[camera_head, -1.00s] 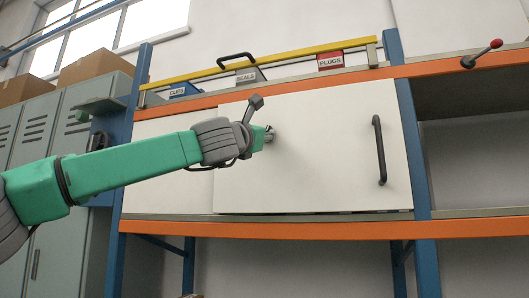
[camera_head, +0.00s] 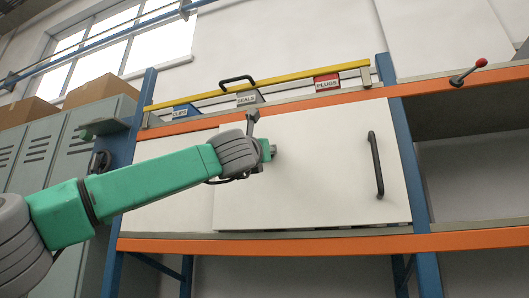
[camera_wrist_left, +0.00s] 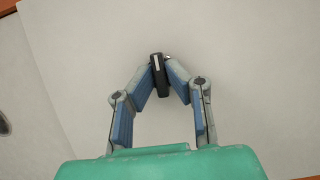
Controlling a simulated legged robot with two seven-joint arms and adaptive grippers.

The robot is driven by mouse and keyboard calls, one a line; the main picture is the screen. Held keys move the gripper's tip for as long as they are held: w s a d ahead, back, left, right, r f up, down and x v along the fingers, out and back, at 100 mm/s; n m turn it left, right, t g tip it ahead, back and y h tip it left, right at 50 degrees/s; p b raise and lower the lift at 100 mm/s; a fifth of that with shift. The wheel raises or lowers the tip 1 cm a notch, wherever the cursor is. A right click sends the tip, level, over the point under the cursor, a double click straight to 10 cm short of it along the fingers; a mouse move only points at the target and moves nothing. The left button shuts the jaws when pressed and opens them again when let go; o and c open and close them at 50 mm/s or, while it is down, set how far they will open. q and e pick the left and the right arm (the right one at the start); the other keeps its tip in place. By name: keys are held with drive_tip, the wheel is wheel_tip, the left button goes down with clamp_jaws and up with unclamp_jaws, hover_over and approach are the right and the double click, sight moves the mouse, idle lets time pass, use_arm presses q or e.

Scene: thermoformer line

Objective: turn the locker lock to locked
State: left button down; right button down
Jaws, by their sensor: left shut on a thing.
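The white locker door (camera_head: 320,180) fills the middle of the head view, with a long dark handle (camera_head: 376,165) at its right side. My left gripper (camera_head: 272,151) is at the left part of this door, its fingers pointing at the panel. In the left wrist view, my left gripper (camera_wrist_left: 160,68) has its fingertips closed on a small dark lock knob (camera_wrist_left: 157,77). The knob stands nearly upright between the fingertips in that view. In the head view the knob is mostly hidden by the gripper. Any lock markings are not readable. My right gripper is not in view.
Orange shelf beams (camera_head: 300,243) run above and below the door, between blue uprights (camera_head: 412,165). Labelled bins (camera_head: 248,98) sit behind a yellow rail (camera_head: 290,80). A red-knobbed lever (camera_head: 469,72) is at upper right. Grey lockers (camera_head: 65,140) stand left.

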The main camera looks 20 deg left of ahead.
use_arm(q)
drive_tip(key=shift+w+f, duration=0.25)
drive_tip(key=shift+f, duration=0.1)
drive_tip(key=c, duration=1.6)
unclamp_jaws()
drive_tip(key=shift+w, duration=0.15)
drive_tip(key=shift+w+f, duration=0.1)
drive_tip(key=shift+w, duration=0.05)
drive_tip(key=shift+s+r, duration=0.25)
drive_tip(key=v, duration=1.2)
drive_tip(key=shift+w+f, duration=0.1)
drive_tip(key=shift+f, duration=0.05)
